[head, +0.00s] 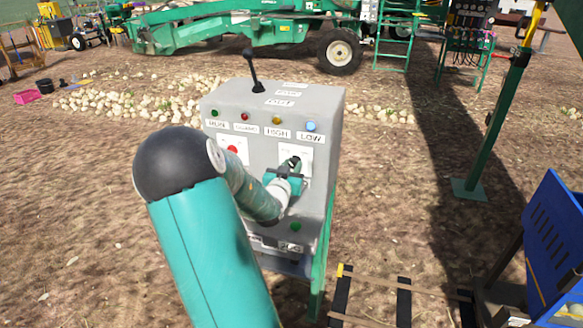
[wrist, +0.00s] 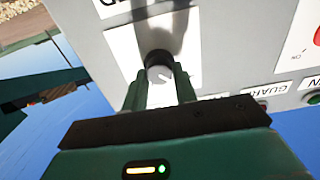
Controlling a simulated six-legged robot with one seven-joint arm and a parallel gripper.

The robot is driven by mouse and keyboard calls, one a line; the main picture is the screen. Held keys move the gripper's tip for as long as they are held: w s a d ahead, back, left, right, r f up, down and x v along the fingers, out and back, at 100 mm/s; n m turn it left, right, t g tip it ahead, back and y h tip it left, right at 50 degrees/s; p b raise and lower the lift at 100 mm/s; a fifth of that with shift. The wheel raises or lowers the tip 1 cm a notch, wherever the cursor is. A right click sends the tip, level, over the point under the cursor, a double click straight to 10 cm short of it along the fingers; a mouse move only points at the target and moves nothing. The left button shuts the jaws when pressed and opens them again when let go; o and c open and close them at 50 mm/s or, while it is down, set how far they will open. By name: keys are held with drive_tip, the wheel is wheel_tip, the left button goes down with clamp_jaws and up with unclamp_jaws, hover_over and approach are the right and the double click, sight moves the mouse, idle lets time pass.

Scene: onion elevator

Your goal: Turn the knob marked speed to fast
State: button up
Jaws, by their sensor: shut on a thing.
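A grey control box (head: 225,105) stands in the middle of the head view, with white label plates, small lamps and a black lever on top. My gripper (head: 292,172) is at the right side of its front face. In the wrist view my gripper (wrist: 158,84) has its two green fingers on either side of a round dark grey knob (wrist: 158,66) with a pale top mark, and is shut on it. The knob sits on a white plate (wrist: 188,55). A label above is cut off, and the knob's scale words cannot be read.
The black lever (head: 254,72) rises from the top. A blue machine (head: 555,235) stands at the right. Bare soil lies around the box.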

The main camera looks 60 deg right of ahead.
drive_tip(key=shift+m, duration=0.3)
drive_tip(key=m, duration=0.4)
drive_tip(key=shift+s, duration=0.1)
drive_tip(key=m, duration=0.4)
drive_tip(key=shift+f+m, duration=0.1)
drive_tip(key=shift+m, duration=0.2)
drive_tip(key=m, duration=0.4)
drive_tip(key=shift+m, duration=0.3)
drive_tip(key=shift+f+m, duration=0.1)
drive_tip(key=shift+m, duration=2)
drive_tip(key=o, duration=1)
drive_tip(key=shift+a, duration=0.1)
